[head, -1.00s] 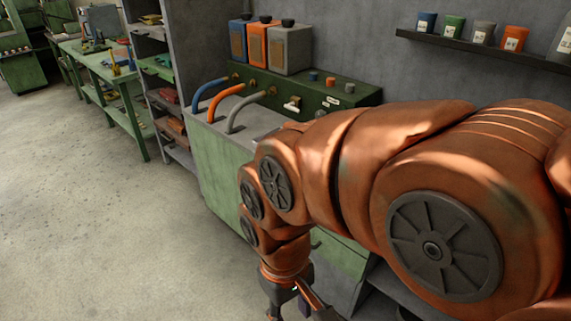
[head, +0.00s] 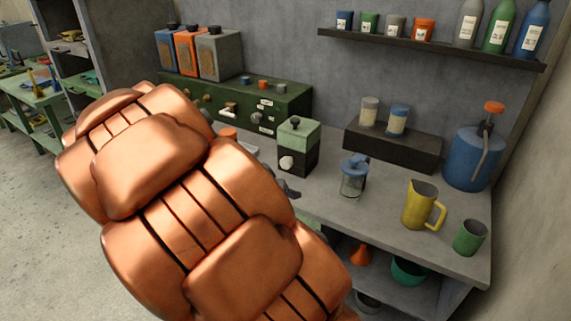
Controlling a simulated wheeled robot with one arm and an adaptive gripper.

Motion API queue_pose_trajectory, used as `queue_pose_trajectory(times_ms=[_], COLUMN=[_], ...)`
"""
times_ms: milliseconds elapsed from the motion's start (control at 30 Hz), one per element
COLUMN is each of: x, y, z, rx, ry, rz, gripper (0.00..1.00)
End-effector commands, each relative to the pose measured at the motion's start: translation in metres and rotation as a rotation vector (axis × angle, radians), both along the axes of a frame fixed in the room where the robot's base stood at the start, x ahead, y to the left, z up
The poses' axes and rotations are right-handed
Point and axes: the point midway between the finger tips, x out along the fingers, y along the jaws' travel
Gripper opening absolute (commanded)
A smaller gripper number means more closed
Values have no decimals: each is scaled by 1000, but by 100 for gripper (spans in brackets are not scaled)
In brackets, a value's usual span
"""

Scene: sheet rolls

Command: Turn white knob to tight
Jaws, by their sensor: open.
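A round white knob (head: 286,162) sits on the front of a small box (head: 298,150) with a green upper part and black lower part, on the grey workbench (head: 335,190). Another small whitish knob or lever (head: 231,107) is on the long green panel (head: 270,98) at the back. My copper-coloured arm fills the lower left and centre. A dark part of my gripper (head: 287,188) shows at the arm's right edge, just below the box, apart from the white knob as far as I can see. The rest of the gripper is hidden behind the arm; it is open.
A lidded glass jar (head: 353,178), yellow jug (head: 418,205), green cup (head: 468,237) and blue canister (head: 474,157) stand to the right. A dark riser (head: 393,146) holds two small jars. Bare bench top lies between them.

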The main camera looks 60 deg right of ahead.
Motion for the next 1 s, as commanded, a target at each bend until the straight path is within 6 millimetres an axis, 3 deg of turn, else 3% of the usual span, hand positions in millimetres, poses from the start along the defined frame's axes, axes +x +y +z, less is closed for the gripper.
queue_pose_trajectory(times_ms=[100, 333, 567, 767, 1000], x=[12, 43, 89, 136, 186], y=[-40, -106, -160, -197, -222], z=[8, 18, 6, -29, -94], rx=[-63, -141, -167, -153, -112], ry=[153, 470, 797, 1084, 1368], rz=[77, 247, 437, 626, 858], gripper=[70, 70, 70, 70, 70])
